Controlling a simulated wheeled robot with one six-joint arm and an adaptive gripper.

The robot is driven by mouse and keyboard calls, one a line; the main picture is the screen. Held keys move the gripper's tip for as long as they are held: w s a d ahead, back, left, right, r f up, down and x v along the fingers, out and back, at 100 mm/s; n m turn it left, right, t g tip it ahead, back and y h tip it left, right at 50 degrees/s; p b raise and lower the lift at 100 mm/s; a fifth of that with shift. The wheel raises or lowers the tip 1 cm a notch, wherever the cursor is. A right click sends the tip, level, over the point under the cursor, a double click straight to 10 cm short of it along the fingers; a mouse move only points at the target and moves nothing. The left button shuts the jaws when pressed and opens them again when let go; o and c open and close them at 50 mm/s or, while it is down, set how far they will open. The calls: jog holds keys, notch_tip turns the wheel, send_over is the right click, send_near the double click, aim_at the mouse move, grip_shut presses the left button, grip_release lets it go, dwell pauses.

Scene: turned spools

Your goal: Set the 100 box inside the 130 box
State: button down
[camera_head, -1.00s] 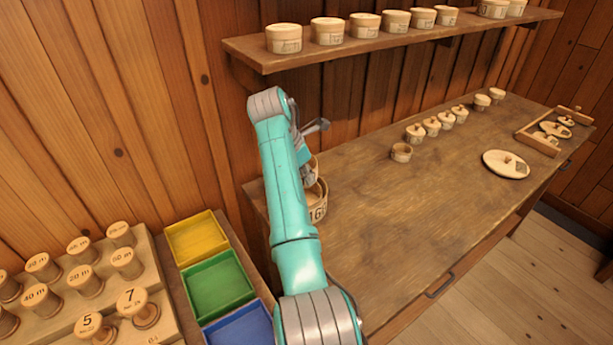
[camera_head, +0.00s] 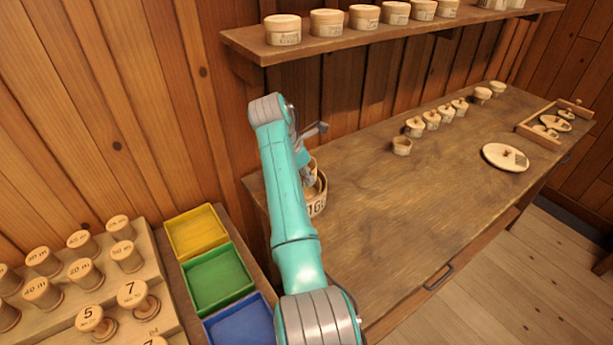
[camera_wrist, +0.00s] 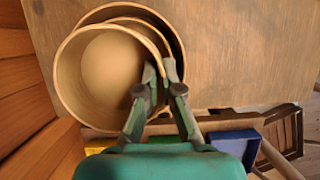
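In the wrist view an open, empty round wooden box (camera_wrist: 90,85) is nearest the camera. My gripper (camera_wrist: 160,72) is shut on its right wall, one finger inside and one outside. Behind it are the rims of another round box (camera_wrist: 153,32) and a wider outer box (camera_wrist: 172,36), which look nested. The held box is off-centre over them; whether it touches them I cannot tell. In the head view a box marked 160 (camera_head: 317,204) stands at the table's left end, partly hidden by my arm. The labels 100 and 130 are not readable.
A small open box (camera_head: 402,146) stands mid-table, with several lidded boxes (camera_head: 432,120) behind it. A shelf (camera_head: 400,38) runs above. Coloured bins (camera_head: 219,279) and spools are at left.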

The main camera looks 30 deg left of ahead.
jog(key=shift+f, duration=1.75)
dwell(1.4)
jog(key=c, duration=0.8)
grip_release()
jog(key=shift+c, duration=0.2)
jog(key=shift+r, duration=0.9)
jog(key=shift+r, duration=3.4)
